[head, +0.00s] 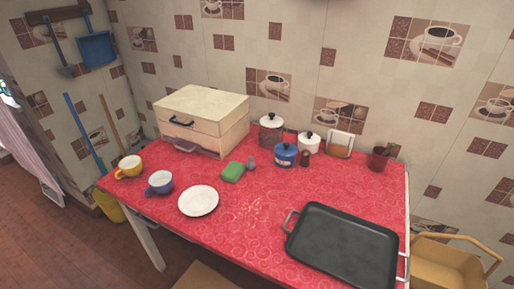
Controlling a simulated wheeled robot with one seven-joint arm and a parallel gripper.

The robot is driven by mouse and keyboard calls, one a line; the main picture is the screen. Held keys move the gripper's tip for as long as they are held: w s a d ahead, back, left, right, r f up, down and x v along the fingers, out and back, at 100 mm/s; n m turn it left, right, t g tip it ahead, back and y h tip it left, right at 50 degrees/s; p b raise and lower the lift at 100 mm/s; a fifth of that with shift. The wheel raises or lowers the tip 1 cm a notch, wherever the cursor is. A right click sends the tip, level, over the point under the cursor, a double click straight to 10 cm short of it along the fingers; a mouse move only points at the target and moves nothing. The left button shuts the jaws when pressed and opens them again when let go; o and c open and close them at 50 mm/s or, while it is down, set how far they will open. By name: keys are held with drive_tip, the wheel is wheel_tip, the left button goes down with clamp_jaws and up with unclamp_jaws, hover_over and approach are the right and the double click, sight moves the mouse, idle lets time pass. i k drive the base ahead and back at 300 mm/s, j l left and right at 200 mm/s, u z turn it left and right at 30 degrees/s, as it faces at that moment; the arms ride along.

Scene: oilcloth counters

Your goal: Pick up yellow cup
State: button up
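The yellow cup (130,166) stands upright near the left end of the red oilcloth table (251,215) in the head view. Its inside is pale and its handle points to the lower left. A blue-purple cup (160,183) stands just to its right and nearer the front edge, apart from it. My gripper is not in the head view, so its state and place do not show.
A white plate (198,201), a green sponge (232,172) and a wooden bread box (203,120) are on the table. A black tray (342,245) fills the front right. Several jars, including a blue pot (285,155), stand at the back.

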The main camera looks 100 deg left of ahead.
sight(132, 166)
drive_tip(key=u, duration=0.4)
drive_tip(key=k+l+u, duration=0.1)
drive_tip(key=u, duration=0.35)
drive_tip(key=k+u, duration=0.1)
drive_tip(key=u, duration=0.3)
drive_tip(key=k+u, duration=0.1)
drive_tip(key=u, duration=0.7)
drive_tip(key=j+u, duration=0.2)
drive_tip(key=u, duration=0.3)
drive_tip(key=i+j+u, duration=0.2)
drive_tip(key=u, duration=0.25)
